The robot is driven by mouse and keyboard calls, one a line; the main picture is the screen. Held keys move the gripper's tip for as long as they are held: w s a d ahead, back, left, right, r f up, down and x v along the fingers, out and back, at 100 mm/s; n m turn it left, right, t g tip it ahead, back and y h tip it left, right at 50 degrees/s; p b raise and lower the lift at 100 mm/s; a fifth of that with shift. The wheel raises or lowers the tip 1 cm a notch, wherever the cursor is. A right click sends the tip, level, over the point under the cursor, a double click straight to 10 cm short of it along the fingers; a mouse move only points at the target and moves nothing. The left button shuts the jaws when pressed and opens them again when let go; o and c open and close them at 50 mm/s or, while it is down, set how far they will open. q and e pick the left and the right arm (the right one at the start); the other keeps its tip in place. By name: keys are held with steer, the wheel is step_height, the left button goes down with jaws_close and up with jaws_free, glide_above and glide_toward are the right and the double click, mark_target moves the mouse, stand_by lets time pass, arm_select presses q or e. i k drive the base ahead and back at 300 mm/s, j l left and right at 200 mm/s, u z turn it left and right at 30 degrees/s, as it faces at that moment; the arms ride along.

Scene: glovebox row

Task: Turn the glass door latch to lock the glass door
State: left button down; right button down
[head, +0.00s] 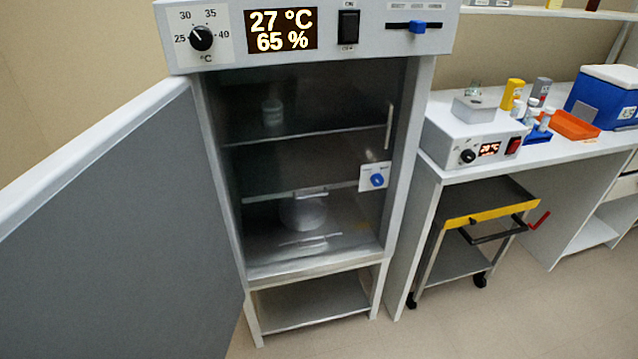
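The glass door (300,160) covers the opening of the incubator cabinet and looks closed against its frame. A pale vertical handle (389,127) is on its right side. The glass door latch (377,180) is a round blue knob on a small white plate at the right edge, below the handle. Its small labels and exact turn position are too small to read. Neither of my grippers is in view, and nothing touches the latch.
The thick outer door (100,220) stands open, filling the left side. A control panel (310,38) tops the cabinet, reading 27 °C and 65 %. Right of it stand a bench (440,178) with lab items and a cart (470,255). Floor in front is clear.

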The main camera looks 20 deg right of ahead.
mark_target(377, 179)
steer(key=l+z, duration=0.1)
steer(key=z, duration=1.4)
